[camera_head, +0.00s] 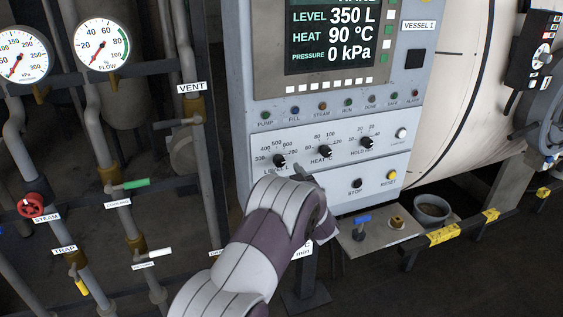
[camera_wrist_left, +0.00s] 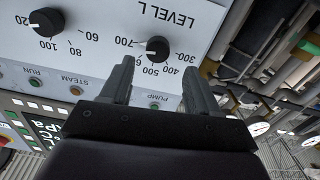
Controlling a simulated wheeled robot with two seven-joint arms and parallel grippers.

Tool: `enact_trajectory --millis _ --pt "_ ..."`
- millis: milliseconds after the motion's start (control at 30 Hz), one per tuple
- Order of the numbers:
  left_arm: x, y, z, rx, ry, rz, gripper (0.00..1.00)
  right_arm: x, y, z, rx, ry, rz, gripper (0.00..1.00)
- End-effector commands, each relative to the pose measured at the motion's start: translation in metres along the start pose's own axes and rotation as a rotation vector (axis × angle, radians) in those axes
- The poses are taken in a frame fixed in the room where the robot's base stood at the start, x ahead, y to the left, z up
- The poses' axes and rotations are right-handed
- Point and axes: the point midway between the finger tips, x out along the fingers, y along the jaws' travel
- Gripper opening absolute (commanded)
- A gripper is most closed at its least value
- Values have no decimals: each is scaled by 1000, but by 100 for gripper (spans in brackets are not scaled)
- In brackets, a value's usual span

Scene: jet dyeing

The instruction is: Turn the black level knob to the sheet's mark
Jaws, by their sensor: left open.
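The black level knob (camera_head: 280,161) is at the left of the white dial strip, ringed by numbers from 200 to 700. It also shows in the left wrist view (camera_wrist_left: 158,48), with a small pale mark whose exact reading I cannot tell. My left gripper (camera_wrist_left: 159,70) is open, its fingers on either side of the line to the knob, with nothing between them. In the head view the left gripper (camera_head: 303,170) is just right of the knob, largely hidden by my wrist. The sheet (camera_head: 302,250) is mostly covered by my arm. My right gripper is out of view.
The display (camera_head: 335,35) reads level 350 L, heat 90 °C, pressure 0 kPa. The heat knob (camera_head: 325,151) and hold knob (camera_head: 367,142) sit to the right. Stop (camera_head: 356,183) and reset (camera_head: 392,175) buttons are below. Pipes and valves crowd the left.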

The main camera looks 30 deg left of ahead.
Motion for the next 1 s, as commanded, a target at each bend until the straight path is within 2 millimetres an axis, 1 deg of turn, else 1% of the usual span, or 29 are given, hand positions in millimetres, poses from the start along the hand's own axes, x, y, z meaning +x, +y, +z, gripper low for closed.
enact_trajectory --millis 33,100,200,333,567,600,667,700,733,1000 --pt "12 -1 -2 0 0 -3 61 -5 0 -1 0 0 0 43" --pt "25 -1 -2 1 0 -2 61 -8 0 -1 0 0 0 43" --pt "39 0 -1 -1 0 0 61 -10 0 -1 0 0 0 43" --pt "47 0 0 0 0 1 61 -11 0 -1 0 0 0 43" --pt "47 1 0 0 -1 2 61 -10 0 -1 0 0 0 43" --pt "47 1 0 0 -1 2 48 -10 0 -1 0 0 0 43" --pt "47 1 0 0 -1 2 28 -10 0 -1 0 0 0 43" --pt "47 1 0 0 -1 2 15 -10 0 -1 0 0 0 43" --pt "47 1 0 0 -1 2 6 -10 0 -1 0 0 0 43" --pt "47 1 1 -17 0 3 5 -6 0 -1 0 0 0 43"
